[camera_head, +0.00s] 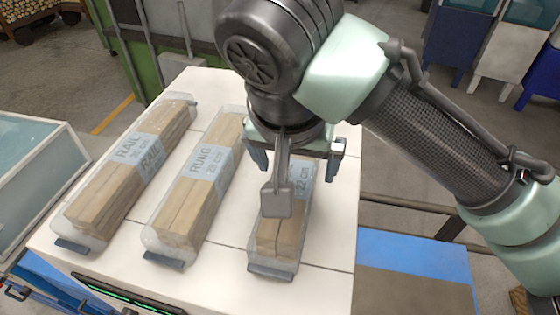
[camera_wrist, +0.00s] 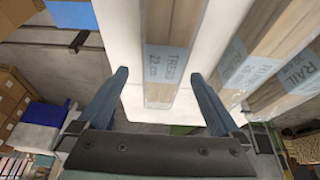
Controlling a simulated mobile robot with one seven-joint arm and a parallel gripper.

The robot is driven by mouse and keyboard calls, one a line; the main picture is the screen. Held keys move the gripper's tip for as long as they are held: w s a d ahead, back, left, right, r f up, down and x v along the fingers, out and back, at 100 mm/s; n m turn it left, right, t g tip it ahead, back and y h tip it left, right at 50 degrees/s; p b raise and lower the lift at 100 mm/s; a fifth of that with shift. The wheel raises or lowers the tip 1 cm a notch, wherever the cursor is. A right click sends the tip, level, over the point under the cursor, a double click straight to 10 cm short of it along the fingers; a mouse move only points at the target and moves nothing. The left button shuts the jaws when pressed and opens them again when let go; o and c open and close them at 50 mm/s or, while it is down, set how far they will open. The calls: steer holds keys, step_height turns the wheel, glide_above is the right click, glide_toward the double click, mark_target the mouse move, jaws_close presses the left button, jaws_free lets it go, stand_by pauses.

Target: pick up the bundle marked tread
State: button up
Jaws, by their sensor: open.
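The bundle marked tread (camera_wrist: 165,62) lies between the two fingers of my gripper (camera_wrist: 161,95) in the wrist view. Its pale blue label reads TREAD 22 cm. In the head view this bundle (camera_head: 285,240) is the rightmost of three on the white table. My gripper (camera_head: 293,168) is above its far part, with its blue fingers apart on either side. The fingers do not visibly touch the bundle. My wrist hides much of its far end and part of the label in the head view.
The bundle marked rung (camera_head: 185,215) lies just left, and the bundle marked rail (camera_head: 105,205) farther left, on the white table (camera_head: 215,290). A glass-topped case (camera_head: 35,165) stands left of the table. A blue surface (camera_head: 415,255) and a rail are at the right.

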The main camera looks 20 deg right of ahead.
mark_target(293, 177)
steer(key=shift+a+p+x, duration=0.1)
steer(key=shift+p+x, duration=0.55)
steer(key=shift+x, duration=0.9)
steer(key=shift+a+p+x, duration=0.15)
steer(key=shift+p+x, duration=0.45)
steer(key=shift+x, duration=0.9)
steer(key=shift+w, duration=0.15)
jaws_close()
